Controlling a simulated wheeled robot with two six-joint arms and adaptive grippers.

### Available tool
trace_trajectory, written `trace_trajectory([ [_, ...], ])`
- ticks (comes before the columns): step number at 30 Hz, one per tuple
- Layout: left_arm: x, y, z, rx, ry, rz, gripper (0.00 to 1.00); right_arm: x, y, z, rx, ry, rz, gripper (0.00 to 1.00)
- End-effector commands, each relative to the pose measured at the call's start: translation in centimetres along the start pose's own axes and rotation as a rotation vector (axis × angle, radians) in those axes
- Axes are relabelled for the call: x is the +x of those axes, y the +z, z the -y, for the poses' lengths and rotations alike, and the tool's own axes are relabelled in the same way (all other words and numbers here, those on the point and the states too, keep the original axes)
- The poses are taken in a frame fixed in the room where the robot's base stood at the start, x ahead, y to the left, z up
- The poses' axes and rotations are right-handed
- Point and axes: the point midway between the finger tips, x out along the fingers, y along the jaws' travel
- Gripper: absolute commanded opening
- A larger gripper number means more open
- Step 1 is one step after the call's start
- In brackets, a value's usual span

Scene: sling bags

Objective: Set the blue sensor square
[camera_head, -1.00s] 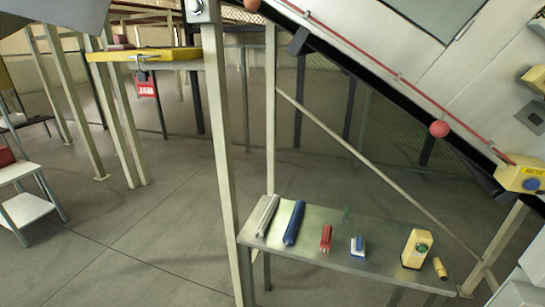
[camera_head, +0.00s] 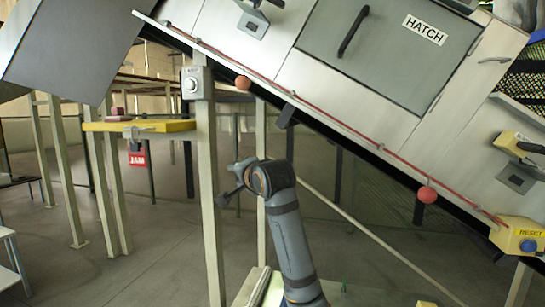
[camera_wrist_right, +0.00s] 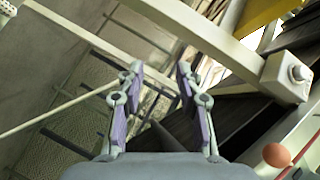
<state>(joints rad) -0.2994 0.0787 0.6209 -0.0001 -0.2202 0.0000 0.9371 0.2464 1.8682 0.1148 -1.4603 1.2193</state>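I cannot clearly make out a blue sensor. A small grey box with a round pale face (camera_head: 192,84) is fixed to the top of an upright post; it also shows in the right wrist view (camera_wrist_right: 297,73). It could be a sensor, but no blue shows on it. My right gripper (camera_head: 233,184) is raised in front of the frame, below and right of this box and apart from it. In the right wrist view its two fingers (camera_wrist_right: 158,95) are spread with nothing between them. My left gripper is not in view.
A slanted chute with a hatch (camera_head: 385,50) and a red cord with red balls (camera_head: 427,195) crosses above. A yellow RESET box (camera_head: 518,237) with a blue button is at its lower end. A yellow shelf (camera_head: 165,126) with a red JAM tag (camera_head: 139,155) stands left.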

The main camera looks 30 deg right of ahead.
Motion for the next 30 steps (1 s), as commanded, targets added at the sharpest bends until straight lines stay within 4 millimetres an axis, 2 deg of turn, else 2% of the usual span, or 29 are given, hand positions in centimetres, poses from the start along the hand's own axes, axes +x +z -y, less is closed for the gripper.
trace_trajectory([
  [1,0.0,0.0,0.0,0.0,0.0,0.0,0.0,-1.9,-3.6,5.2,0.103,-0.082,-0.041,0.36],
  [3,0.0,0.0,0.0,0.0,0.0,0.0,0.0,-5.0,-7.9,11.3,0.261,-0.189,-0.075,0.36],
  [5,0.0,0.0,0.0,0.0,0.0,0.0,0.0,-8.3,-11.5,16.0,0.392,-0.281,-0.091,0.36],
  [6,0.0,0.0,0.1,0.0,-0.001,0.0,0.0,-10.7,-13.6,18.6,0.472,-0.338,-0.095,0.36],
  [9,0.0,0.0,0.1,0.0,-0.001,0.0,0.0,-16.4,-18.0,23.6,0.641,-0.462,-0.089,0.36],
  [10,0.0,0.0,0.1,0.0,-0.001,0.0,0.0,-17.9,-19.0,24.7,0.681,-0.493,-0.084,0.36],
  [12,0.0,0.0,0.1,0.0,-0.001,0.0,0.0,-20.7,-20.7,26.5,0.752,-0.547,-0.073,0.36],
  [14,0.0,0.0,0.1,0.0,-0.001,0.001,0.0,-22.2,-21.6,27.4,0.792,-0.575,-0.065,0.36],
  [18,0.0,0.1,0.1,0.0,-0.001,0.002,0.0,-23.3,-22.2,28.0,0.822,-0.597,-0.057,0.36],
  [23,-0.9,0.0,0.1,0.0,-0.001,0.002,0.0,-22.5,-22.6,28.7,0.82,-0.594,-0.058,0.36],
  [30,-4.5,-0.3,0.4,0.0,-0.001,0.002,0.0,-18.5,-24.1,31.4,0.819,-0.592,-0.058,0.36],
])
